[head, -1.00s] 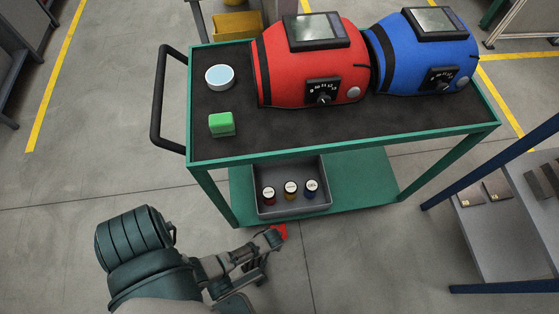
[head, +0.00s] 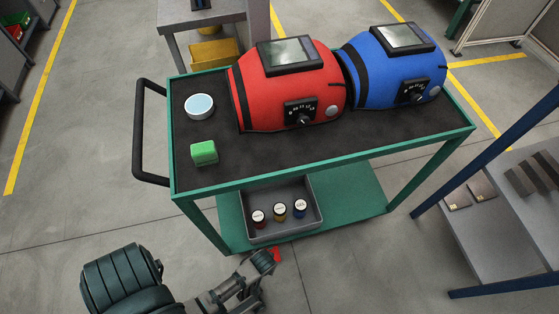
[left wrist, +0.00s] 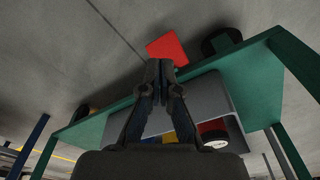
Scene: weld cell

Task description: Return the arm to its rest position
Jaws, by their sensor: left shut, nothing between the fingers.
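My left arm comes in at the bottom left of the head view. Its gripper (head: 264,259) is low in front of the green cart (head: 330,172), near the front edge of the cart's lower shelf. In the left wrist view the two dark fingers (left wrist: 160,88) are together with nothing between them. A flat red piece (head: 277,254) shows just beyond the fingertips; it also shows in the left wrist view (left wrist: 167,49), apparently on the floor. My right gripper does not show.
The cart top carries a red welding helmet (head: 288,88), a blue one (head: 396,72), a round tin (head: 200,107) and a green block (head: 204,153). A grey bin (head: 312,202) with three small jars is on the lower shelf. A blue-framed rack (head: 480,240) stands right. Floor at left is clear.

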